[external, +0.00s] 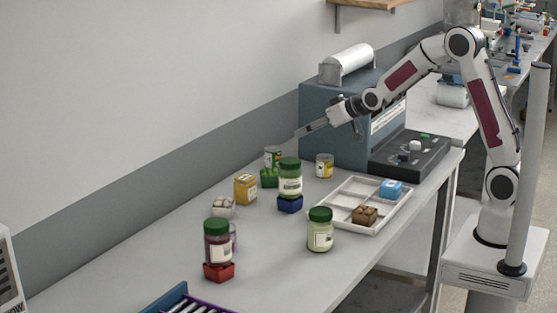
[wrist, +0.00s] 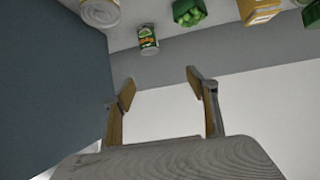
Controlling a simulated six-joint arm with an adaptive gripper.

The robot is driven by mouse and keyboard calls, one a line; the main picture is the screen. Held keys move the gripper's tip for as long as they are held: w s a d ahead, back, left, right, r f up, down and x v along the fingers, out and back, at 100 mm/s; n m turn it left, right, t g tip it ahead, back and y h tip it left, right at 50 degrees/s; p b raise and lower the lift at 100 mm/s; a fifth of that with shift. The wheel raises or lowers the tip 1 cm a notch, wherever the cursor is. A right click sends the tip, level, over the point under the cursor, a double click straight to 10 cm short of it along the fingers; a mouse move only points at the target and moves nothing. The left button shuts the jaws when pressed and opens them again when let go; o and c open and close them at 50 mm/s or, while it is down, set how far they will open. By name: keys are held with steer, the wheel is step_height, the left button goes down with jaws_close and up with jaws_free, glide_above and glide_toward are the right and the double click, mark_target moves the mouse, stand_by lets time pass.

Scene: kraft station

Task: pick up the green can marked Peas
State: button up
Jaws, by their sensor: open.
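The green can (wrist: 148,40) stands on the table near the wall and shows upper centre in the wrist view, with a green label and lettering too small to read surely. In the external view a can with a green and yellow label (external: 273,153) stands behind a green bin and looks like the same one; its lower part is hidden. My gripper (external: 300,132) is above and to the right of it, pointing left toward the wall. In the wrist view my gripper (wrist: 160,83) has its fingers spread and nothing between them. The can is beyond the fingertips, apart from them.
A green bin (wrist: 188,12) is close beside the can. Another can, with a yellow label (external: 324,166), stands to the right. The blue-grey machine (external: 340,110) is near my gripper. Jars with green lids, such as one (external: 290,180), stand in front. A white divided tray (external: 350,190) lies right.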

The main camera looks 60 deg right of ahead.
steer(key=t, duration=0.2)
glide_toward(274, 148)
steer(key=shift+w+a+f+h, duration=0.2)
steer(key=shift+w+f, duration=0.15)
steer(key=shift+w, duration=0.2)
steer(key=shift+w+a+f+h, duration=0.15)
steer(key=shift+w+f, duration=0.2)
steer(key=shift+w, duration=0.25)
steer(key=shift+x, duration=1.3)
steer(key=shift+x, duration=2.6)
steer(key=shift+d+r, duration=0.15)
steer(key=c, duration=1.3)
